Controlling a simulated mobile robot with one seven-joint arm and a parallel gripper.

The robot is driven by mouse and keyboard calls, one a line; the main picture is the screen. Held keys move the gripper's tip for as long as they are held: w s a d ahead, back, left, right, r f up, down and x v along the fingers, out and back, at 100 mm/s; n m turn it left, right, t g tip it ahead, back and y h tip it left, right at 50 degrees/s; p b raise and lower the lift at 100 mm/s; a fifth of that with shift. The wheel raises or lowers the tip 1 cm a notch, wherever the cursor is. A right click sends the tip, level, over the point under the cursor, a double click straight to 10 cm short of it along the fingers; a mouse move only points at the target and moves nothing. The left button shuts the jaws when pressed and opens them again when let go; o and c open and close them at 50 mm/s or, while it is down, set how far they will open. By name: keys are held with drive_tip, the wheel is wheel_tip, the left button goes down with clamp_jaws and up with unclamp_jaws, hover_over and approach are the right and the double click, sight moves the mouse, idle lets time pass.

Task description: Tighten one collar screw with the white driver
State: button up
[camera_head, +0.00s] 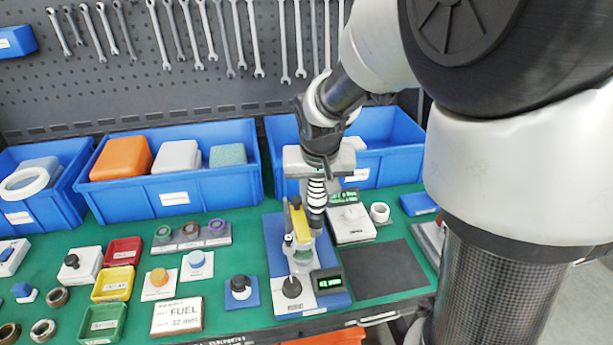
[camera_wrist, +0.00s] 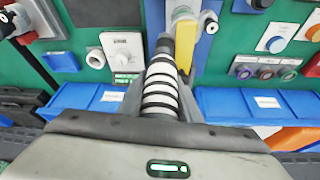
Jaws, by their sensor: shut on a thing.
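My gripper (camera_head: 317,178) is shut on the white driver (camera_head: 317,190), whose handle has black rings. In the wrist view the driver (camera_wrist: 160,92) runs up between the fingers of my gripper (camera_wrist: 160,100), its dark end pointing away from me. In the head view the driver points down, beside the yellow upright part of the test fixture (camera_head: 272,240). A pale, clear-looking body (camera_head: 299,258) stands on the fixture below. The collar screws are too small to make out, and I cannot tell whether the driver's tip touches one.
A small green-lit display (camera_head: 328,283) and a black knob (camera_head: 292,287) sit at the fixture's front. A white device (camera_head: 350,224) and a white ring (camera_head: 380,212) are to the right. Blue bins (camera_head: 160,192) line the back. A dark mat (camera_head: 385,268) at right is empty.

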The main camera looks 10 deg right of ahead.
drive_tip(key=shift+w+r+p, duration=0.1)
drive_tip(key=shift+r+p, duration=1.35)
drive_tip(key=shift+r, duration=0.9)
